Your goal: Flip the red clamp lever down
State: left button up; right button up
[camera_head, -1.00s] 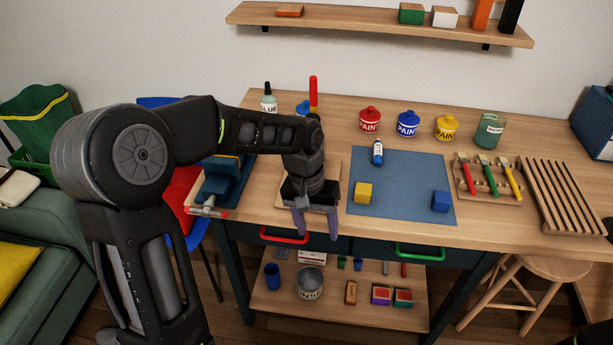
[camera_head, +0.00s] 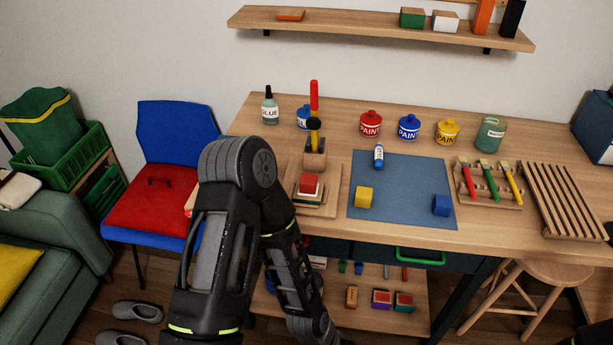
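The red clamp lever (camera_head: 314,96) stands upright at the back left of the table. Below it are a yellow part (camera_head: 315,139) and a black knob, on a wooden base (camera_head: 315,160). In front of the base, a red block (camera_head: 309,184) lies on a small stack on a wooden board (camera_head: 328,204). My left arm rises from the bottom edge in front of the table and bends back down to the right; its gripper does not show. My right gripper does not show. Nothing touches the lever.
A glue bottle (camera_head: 270,106) and a blue can (camera_head: 303,117) stand left of the lever, and a red paint can (camera_head: 370,123) stands right. A blue mat (camera_head: 402,206) holds two cubes and a small bottle. A wall shelf (camera_head: 370,27) is above. My arm hides the table's front left.

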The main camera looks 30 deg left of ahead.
aim_at(313, 124)
jog(key=i+u, duration=0.1)
jog(key=u, duration=0.25)
jog(key=i+u, duration=0.15)
jog(key=u, duration=0.25)
jog(key=l+u, duration=0.15)
jog(key=u, duration=0.2)
jog(key=i, duration=0.05)
